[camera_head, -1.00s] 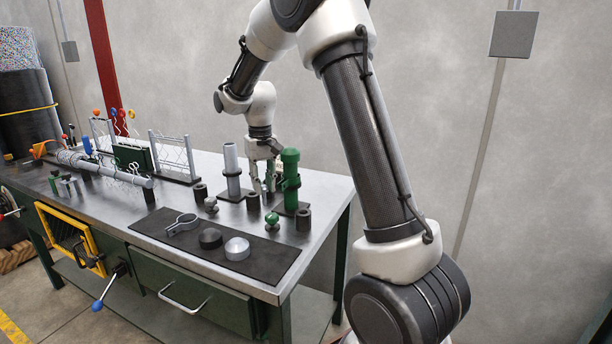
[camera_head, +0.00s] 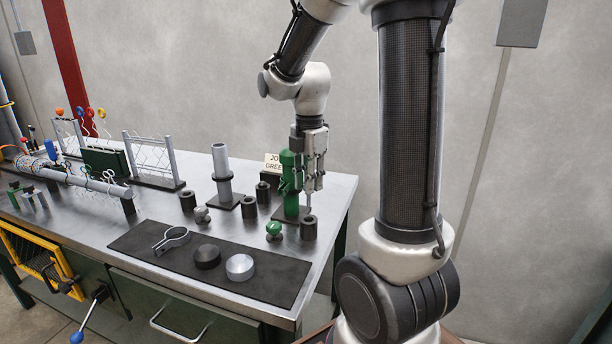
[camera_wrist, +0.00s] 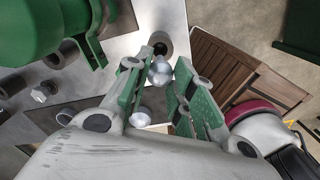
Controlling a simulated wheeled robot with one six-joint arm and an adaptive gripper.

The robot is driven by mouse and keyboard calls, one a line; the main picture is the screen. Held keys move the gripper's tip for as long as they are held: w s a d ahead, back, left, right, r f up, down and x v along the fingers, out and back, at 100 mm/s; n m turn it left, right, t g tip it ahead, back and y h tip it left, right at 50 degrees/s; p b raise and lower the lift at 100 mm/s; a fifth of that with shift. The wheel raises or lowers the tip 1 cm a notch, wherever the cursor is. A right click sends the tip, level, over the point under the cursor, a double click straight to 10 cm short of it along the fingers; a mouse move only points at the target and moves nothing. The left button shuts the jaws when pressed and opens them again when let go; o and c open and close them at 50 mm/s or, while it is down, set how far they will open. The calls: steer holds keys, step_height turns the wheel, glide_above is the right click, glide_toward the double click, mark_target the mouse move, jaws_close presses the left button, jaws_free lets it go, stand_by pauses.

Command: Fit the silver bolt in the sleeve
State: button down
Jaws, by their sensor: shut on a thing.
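My gripper (camera_head: 312,190) points down and is shut on the silver bolt (camera_wrist: 160,72), whose rounded silver end shows between the green-faced fingers in the wrist view. In the head view a thin silver piece of it (camera_head: 309,203) shows under the fingers. Just below stands a short dark sleeve (camera_head: 309,228), upright and open at the top, at the table's right side. In the wrist view this sleeve (camera_wrist: 160,42) appears just beyond the bolt's end. The bolt seems above or beside its mouth; I cannot tell whether they touch.
A green post (camera_head: 290,180) stands close left of my gripper. A grey pipe (camera_head: 221,165), more dark sleeves (camera_head: 249,207), a silver knob (camera_head: 202,214) and a green knob (camera_head: 273,229) stand left. A dark mat (camera_head: 215,285) holds a ring clamp and two discs.

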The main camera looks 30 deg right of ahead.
mark_target(309, 204)
steer(key=shift+f, duration=4.35)
steer(key=c, duration=1.1)
jaws_free()
steer(key=shift+c, duration=0.2)
step_height(309, 204, up, 12)
